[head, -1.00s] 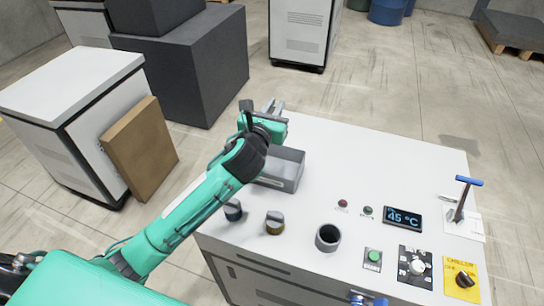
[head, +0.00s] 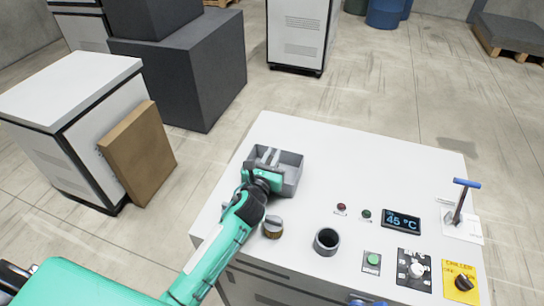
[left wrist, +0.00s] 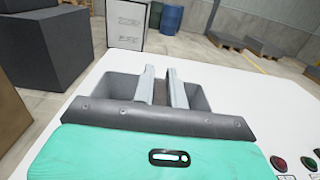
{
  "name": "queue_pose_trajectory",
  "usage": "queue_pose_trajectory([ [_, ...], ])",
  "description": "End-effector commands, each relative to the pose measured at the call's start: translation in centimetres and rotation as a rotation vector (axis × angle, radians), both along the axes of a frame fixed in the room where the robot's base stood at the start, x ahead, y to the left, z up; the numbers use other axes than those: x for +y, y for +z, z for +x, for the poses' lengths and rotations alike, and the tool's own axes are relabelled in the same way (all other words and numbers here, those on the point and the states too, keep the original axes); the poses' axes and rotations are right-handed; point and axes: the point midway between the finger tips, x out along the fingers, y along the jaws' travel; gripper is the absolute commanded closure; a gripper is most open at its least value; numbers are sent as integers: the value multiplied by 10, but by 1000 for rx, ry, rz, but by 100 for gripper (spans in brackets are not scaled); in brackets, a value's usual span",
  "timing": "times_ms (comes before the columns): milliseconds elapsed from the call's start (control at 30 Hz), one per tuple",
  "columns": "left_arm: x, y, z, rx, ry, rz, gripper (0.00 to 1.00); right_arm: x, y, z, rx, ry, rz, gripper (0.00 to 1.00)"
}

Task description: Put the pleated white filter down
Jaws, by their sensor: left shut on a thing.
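My left gripper (head: 267,156) is over the open grey tray (head: 293,173) at the back left of the white worktop, with its fingers pointing away from me. In the left wrist view the two grey fingers (left wrist: 163,84) stand a little apart, inside the outline of the tray (left wrist: 205,97). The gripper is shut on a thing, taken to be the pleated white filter. The filter cannot be made out in either view; the fingers and gripper body hide it. Whether it touches the tray floor cannot be told.
Buttons, a 45 °C display (head: 401,220) and a blue-handled lever (head: 461,200) are at the right. The worktop's back middle (head: 350,160) is clear.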

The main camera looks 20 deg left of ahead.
Motion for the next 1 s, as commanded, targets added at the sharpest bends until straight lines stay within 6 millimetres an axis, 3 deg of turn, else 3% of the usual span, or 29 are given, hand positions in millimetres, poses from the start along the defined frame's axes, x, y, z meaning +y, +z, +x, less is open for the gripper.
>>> queue_pose_trajectory([
  [700,0,-11,0,0,0,2,100,-8,-8,1,-1,-1,-9,64],
  [733,1,-12,0,0,0,2,83,-8,-8,0,-1,-1,-9,64],
  [833,0,-12,0,0,1,2,65,-7,-8,1,-1,-1,-7,64],
  [1000,0,-12,0,0,1,1,65,-4,-8,1,-1,-1,-4,64],
])
